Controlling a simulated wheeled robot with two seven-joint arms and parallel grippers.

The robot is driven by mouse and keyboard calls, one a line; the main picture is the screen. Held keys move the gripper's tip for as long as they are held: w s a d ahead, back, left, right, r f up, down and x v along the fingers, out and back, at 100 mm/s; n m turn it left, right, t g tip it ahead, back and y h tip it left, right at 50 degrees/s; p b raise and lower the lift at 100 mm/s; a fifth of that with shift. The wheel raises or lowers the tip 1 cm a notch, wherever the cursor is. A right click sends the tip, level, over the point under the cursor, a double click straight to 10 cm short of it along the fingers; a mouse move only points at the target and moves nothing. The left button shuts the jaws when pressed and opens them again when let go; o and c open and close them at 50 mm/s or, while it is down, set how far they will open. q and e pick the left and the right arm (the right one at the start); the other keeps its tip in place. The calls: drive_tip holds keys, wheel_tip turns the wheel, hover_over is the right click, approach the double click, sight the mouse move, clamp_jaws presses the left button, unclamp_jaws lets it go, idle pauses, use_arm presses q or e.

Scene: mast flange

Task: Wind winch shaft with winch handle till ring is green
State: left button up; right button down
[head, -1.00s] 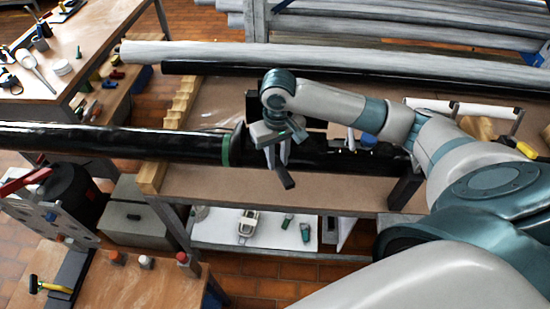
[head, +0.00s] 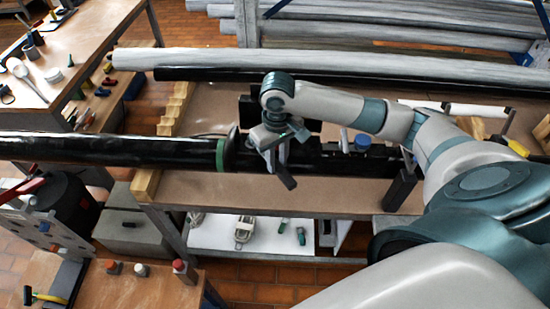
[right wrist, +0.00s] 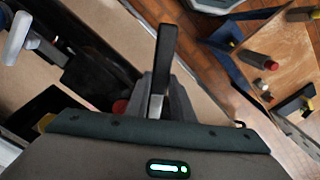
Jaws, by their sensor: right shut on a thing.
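My right gripper (head: 277,158) is over the workbench, beside the flange end (head: 232,152) of the long black mast. It is shut on the winch handle (head: 287,180), whose dark end sticks out below the fingers. In the right wrist view the handle (right wrist: 166,42) shows as a black bar between the grey fingers of the gripper (right wrist: 160,98). A green ring (head: 220,156) runs around the mast just left of the flange. The winch shaft is hidden behind my gripper and arm. My left gripper is not in view.
The black mast (head: 100,149) extends left past the workbench (head: 330,189). Grey pipes (head: 200,60) lie behind it. A blue-capped part (head: 362,141) stands right of the gripper.

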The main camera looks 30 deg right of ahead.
drive_tip(key=shift+r, duration=0.1)
idle(0.4)
drive_tip(key=shift+r, duration=3.1)
drive_tip(key=shift+a+f+b, duration=0.35)
drive_tip(key=shift+a+b, duration=0.05)
drive_tip(key=shift+b, duration=0.15)
drive_tip(key=s+a+f+b, duration=0.4)
drive_tip(key=a+f+b, duration=0.4)
drive_tip(key=b, duration=0.6)
drive_tip(key=shift+s+a+f+b, duration=0.15)
drive_tip(key=shift+s+a+b, duration=0.15)
drive_tip(key=shift+a, duration=0.6)
drive_tip(key=shift+d, duration=0.1)
